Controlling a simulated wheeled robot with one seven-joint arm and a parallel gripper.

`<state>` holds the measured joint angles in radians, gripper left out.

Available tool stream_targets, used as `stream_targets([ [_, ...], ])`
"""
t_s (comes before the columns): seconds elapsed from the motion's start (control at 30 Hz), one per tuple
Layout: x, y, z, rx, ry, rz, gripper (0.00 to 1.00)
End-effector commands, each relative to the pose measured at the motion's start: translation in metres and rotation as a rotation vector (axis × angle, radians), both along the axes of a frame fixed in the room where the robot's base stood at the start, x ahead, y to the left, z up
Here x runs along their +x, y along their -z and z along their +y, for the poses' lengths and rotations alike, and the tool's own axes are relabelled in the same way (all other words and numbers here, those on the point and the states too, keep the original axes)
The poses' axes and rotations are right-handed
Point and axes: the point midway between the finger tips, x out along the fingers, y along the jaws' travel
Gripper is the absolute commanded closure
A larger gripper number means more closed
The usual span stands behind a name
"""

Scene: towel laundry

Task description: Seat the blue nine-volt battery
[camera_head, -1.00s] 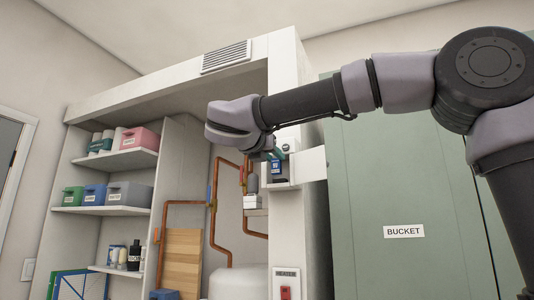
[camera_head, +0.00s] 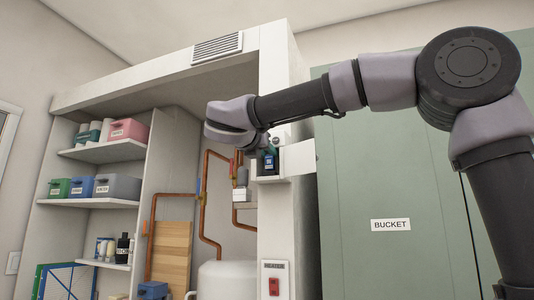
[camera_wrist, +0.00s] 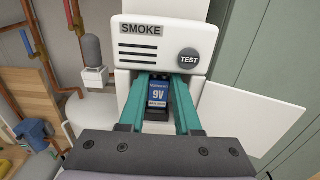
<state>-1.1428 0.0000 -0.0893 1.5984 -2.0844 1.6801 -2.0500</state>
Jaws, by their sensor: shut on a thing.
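The blue nine-volt battery (camera_wrist: 158,96) is between the teal fingers of my gripper (camera_wrist: 160,84) in the wrist view, its 9V label facing the camera. My gripper is shut on it. The battery's far end is at the lower opening of the white smoke alarm (camera_wrist: 165,38), marked SMOKE with a grey TEST button (camera_wrist: 188,58). I cannot tell how deep it sits there. The alarm's white cover (camera_wrist: 262,115) hangs open at the right. In the head view the battery (camera_head: 269,162) shows small below my wrist, in front of the white post.
Copper pipes (camera_head: 152,225) and a white tank (camera_head: 222,281) stand inside the closet. Shelves with bins (camera_head: 118,187) are at the left. A heater switch (camera_head: 273,286) is on the post below. A green cabinet marked BUCKET (camera_head: 350,150) stands at the right.

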Motion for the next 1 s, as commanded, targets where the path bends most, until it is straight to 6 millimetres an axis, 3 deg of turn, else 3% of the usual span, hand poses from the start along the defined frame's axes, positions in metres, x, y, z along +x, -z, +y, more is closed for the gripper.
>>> stream_targets([
  [1.0, 0.000, 0.012, 0.000, 0.000, 0.000, 0.000, 1.00],
])
